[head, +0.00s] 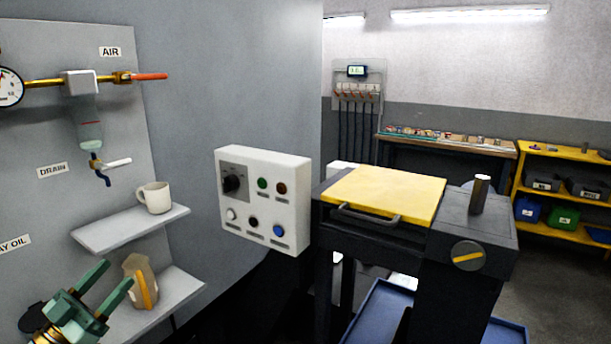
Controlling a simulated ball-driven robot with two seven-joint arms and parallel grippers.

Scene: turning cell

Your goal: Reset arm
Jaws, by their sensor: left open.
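My left gripper (106,285) shows at the bottom left, with two green fingers spread apart and nothing between them. It is in front of the wall panel, beside a tan and orange container (139,281) on the lower shelf. In the picture its fingertips are close to this container; whether they touch is hard to tell. My right gripper does not show in the head view.
A white mug (155,198) stands on the upper shelf (128,232). A control box (266,198) juts from the grey wall. A dark machine with a yellow cover (385,192) stands right of it. A workbench (440,146) and yellow rack (563,157) stand behind.

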